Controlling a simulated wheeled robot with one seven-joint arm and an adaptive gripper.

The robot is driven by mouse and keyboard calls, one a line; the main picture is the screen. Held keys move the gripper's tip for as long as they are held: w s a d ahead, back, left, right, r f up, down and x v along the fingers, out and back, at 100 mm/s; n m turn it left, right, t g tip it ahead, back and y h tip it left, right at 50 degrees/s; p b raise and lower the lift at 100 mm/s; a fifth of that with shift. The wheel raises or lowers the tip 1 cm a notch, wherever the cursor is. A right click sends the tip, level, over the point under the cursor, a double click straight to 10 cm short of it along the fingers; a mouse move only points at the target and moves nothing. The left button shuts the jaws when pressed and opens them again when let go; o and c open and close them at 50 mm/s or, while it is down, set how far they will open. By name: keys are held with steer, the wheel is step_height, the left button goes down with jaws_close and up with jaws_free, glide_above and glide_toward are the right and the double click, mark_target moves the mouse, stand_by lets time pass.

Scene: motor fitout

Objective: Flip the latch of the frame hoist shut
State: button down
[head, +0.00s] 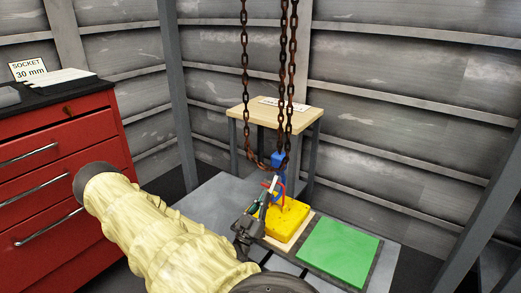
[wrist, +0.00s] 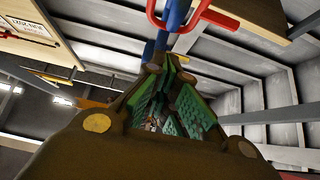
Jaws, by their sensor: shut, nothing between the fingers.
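The hoist's rusty chains (head: 292,75) hang down to a blue hook block (head: 278,159) above a yellow block (head: 288,222). A red curved part (head: 281,187) shows just below the blue block; it also shows at the top of the wrist view (wrist: 192,27), close to a blue part (wrist: 172,15). I cannot tell for sure which piece is the latch. My gripper (head: 262,199) is shut and empty beside the blue and red parts, left of the yellow block. In the wrist view its green-padded fingers (wrist: 172,65) point up toward them. Contact cannot be told.
A wooden-topped stand (head: 255,113) with a label is behind the chains. A green panel (head: 340,254) lies right of the yellow block. A red drawer cabinet (head: 60,170) stands at left. Grey posts (head: 177,95) and ribbed walls close in the area.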

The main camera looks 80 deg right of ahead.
steer(key=v, duration=1.2)
stand_by(0.4)
